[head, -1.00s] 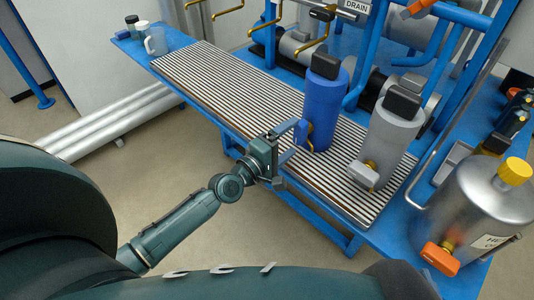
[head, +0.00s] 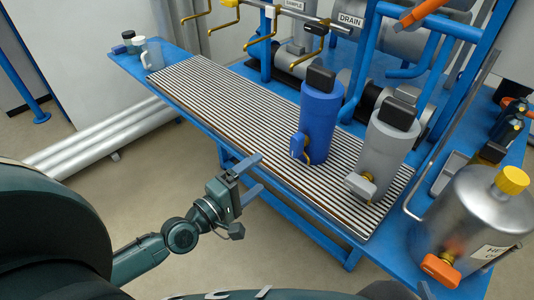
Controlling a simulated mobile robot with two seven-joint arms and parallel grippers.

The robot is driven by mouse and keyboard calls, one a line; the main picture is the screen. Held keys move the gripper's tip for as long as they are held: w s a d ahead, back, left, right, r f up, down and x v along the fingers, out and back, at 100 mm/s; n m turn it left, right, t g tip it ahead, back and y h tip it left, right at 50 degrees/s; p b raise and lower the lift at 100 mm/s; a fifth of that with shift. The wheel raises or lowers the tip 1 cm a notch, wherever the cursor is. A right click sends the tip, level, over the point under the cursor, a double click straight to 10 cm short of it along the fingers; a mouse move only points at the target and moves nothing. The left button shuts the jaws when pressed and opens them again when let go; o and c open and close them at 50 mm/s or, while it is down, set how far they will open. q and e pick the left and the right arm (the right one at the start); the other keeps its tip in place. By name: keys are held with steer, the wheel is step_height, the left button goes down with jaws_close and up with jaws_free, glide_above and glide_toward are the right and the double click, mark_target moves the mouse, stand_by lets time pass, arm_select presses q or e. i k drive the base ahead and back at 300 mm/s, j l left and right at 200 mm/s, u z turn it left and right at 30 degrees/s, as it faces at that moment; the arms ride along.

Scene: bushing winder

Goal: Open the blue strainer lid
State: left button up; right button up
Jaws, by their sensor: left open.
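The blue strainer (head: 319,115) stands upright on the slatted grating, with a black block-shaped top (head: 320,79). A blue handle (head: 298,146) with a brass fitting sits low on its front left side. I cannot tell from this view whether its lid is loose. My left gripper (head: 254,177) is open and empty, in front of the table's front edge. It is to the left of and below the blue strainer, apart from it. My right gripper is not in view.
A grey strainer (head: 386,145) with a black top stands just right of the blue one. A steel tank (head: 468,225) with a yellow cap is at the right. Blue pipes (head: 365,60) rise behind.

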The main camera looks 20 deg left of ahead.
mark_target(322, 95)
steer(key=k+j, duration=0.25)
steer(key=k, duration=0.2)
steer(key=k+j, duration=0.25)
steer(key=k, duration=0.25)
